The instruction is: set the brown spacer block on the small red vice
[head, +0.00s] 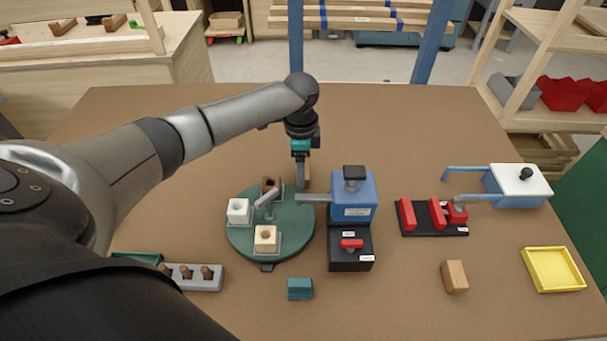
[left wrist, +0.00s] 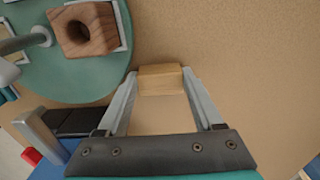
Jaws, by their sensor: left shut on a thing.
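My left gripper (head: 303,181) is at the far edge of the green turntable, pointing down. It is shut on a plain tan-brown wooden block (left wrist: 160,78), which sits between the fingertips in the left wrist view. The block shows partly behind the fingers in the head view (head: 307,173). I cannot tell whether it touches the table. The small red vice (head: 437,212), with red jaws on a black base, stands on the right of the table. Another brown wooden block (head: 454,277) lies on the table in front of the vice. My right gripper is not in view.
The green turntable (head: 247,239) carries several holed blocks. A blue machine (head: 355,205) stands between my gripper and the vice. A yellow tray (head: 553,270) and teal block (head: 300,288) are nearer.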

